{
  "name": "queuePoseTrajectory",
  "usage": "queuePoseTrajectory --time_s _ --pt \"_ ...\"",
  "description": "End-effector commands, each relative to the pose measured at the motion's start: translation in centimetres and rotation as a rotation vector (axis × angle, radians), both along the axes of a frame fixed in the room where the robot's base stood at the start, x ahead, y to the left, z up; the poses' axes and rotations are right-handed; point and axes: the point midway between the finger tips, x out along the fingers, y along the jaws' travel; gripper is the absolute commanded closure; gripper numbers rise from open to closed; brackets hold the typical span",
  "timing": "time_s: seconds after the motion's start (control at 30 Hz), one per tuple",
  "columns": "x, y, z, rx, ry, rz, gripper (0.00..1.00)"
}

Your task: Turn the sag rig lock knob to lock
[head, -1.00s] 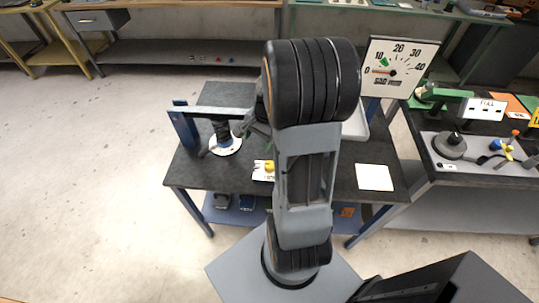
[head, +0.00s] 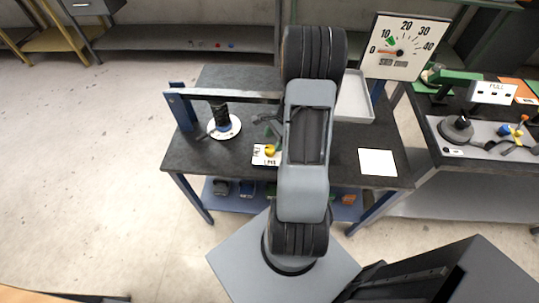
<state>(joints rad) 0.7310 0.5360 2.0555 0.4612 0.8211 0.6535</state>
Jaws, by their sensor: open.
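The yellow lock knob (head: 270,150) sits on a small white labelled plate (head: 259,158) at the front middle of the dark bench; the label is too small to read surely. My gripper (head: 267,121) is open, just behind and above the knob in the picture and apart from it. It is partly hidden by my arm. The sag rig has a blue post (head: 181,108), a grey beam (head: 222,95) and a dark spring (head: 221,114) on a white round plate (head: 232,131). The dial (head: 405,46) has its red needle near 0 and a green mark near 10.
A grey tray (head: 354,98) lies at the bench's back right. A white sheet (head: 377,162) lies at the front right. Another bench (head: 463,166) with fixtures stands to the right. Floor to the left is clear.

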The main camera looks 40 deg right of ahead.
Motion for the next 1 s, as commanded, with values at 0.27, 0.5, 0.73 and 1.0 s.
queuePoseTrajectory --time_s 0.27,0.5,0.73,1.0 --pt "0.3 1.5 -4.0 -0.001 0.000 0.001 0.31" --pt "0.3 2.0 -4.9 -0.001 0.001 0.001 0.31" --pt "0.3 2.1 -4.9 -0.001 0.001 0.001 0.31" --pt "0.3 2.1 -4.9 -0.002 0.000 0.001 0.47"
